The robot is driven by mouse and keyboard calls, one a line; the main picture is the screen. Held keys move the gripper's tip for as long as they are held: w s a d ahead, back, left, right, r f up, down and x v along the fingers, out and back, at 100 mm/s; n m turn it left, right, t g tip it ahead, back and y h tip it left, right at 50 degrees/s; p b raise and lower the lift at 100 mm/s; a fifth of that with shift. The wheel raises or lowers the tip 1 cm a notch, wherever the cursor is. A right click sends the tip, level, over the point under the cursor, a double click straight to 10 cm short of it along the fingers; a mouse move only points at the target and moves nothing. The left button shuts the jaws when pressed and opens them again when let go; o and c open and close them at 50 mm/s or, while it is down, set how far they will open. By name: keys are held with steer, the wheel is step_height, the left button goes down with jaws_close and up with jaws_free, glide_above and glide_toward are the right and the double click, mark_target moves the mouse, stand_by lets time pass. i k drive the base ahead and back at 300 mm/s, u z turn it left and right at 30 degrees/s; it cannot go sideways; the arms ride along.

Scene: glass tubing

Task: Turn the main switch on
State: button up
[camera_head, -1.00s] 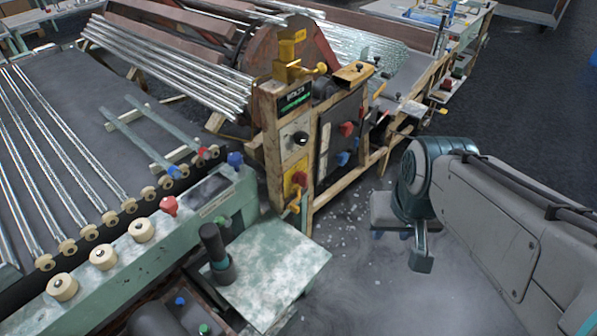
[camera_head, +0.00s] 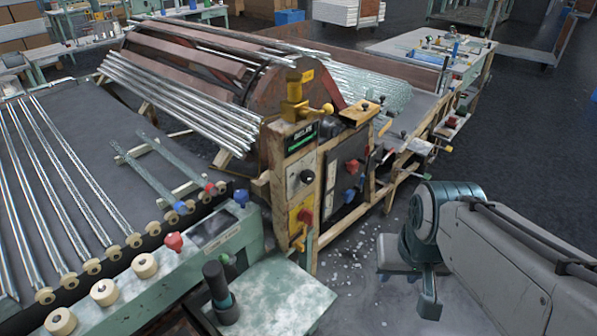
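A red knob on a yellow plate (camera_head: 303,215) sits low on the front panel of the tubing machine (camera_head: 295,155); it looks like a main switch, but no label is readable. Above it are a black round knob (camera_head: 307,176) and a small dark display with green. My arm reaches in from the right. Its end, my gripper (camera_head: 428,300), points down at the lower right, well to the right of the panel and apart from it. The fingers are too unclear to tell open from shut.
A green console (camera_head: 205,240) with red and blue knobs and a pale box top (camera_head: 275,300) stand in front of the panel. Glass tubes lie on rollers at left. Wooden rails and handles extend right of the panel.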

mark_target(305, 215)
steer(key=k, duration=0.5)
steer(key=z, duration=1.7)
steer(key=i, duration=0.95)
steer(key=u, duration=1.8)
